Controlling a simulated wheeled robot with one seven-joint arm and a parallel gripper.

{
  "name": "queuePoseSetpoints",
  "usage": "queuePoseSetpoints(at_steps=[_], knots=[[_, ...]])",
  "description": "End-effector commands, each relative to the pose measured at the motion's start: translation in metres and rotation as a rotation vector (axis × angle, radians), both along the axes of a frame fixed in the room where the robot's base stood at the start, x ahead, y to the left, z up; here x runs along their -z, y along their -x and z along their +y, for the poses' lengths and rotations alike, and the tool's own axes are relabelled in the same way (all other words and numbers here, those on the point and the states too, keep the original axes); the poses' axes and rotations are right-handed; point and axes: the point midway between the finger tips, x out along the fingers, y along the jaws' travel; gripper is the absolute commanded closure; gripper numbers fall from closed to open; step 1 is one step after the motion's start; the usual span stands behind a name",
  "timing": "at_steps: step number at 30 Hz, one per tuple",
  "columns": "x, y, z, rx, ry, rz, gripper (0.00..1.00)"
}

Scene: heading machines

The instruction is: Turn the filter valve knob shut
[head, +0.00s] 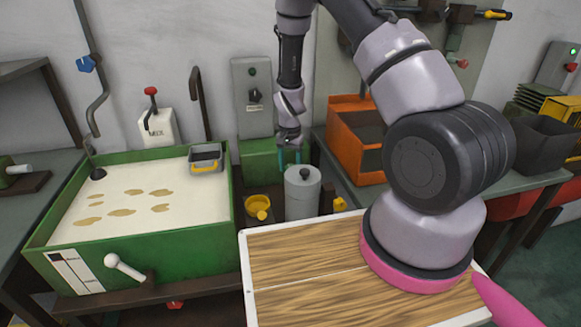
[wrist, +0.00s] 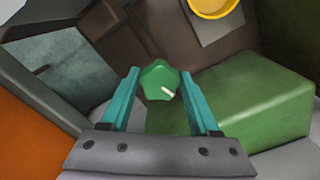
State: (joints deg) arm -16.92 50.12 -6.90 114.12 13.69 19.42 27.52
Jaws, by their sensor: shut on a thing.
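A green knob (wrist: 159,81) with lobed edges and a white pointer mark shows in the wrist view. The mark points to the lower right. My gripper (wrist: 163,86) has one teal finger on each side of the knob and is shut on it. In the head view my gripper (head: 290,158) points down behind a grey cylindrical canister (head: 302,196) with a dark cap, and the knob is hidden there. The mark's on and off positions cannot be read.
A green tank (head: 140,250) of whitish liquid with brown patches stands at left. A yellow cup (head: 257,206) sits beside the canister. An orange bin (head: 355,140) stands right of my gripper. A wooden board (head: 300,265) lies in front. A grey switch box (head: 252,95) hangs behind.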

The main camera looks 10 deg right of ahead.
Motion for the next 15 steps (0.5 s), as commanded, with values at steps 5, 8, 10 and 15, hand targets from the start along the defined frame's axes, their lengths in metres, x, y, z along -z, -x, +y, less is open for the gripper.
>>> queuePoseSetpoints(at_steps=[5, 8, 10, 15], knots=[[-0.0003, -0.0013, 0.0008, 0.136, 0.000, -0.001, 0.93], [-0.0003, -0.0013, 0.0015, 0.200, 0.000, -0.001, 0.94], [-0.0003, -0.0015, 0.0014, 0.237, 0.001, -0.001, 0.94], [-0.0004, -0.0020, 0.0013, 0.304, 0.000, -0.001, 0.94]])
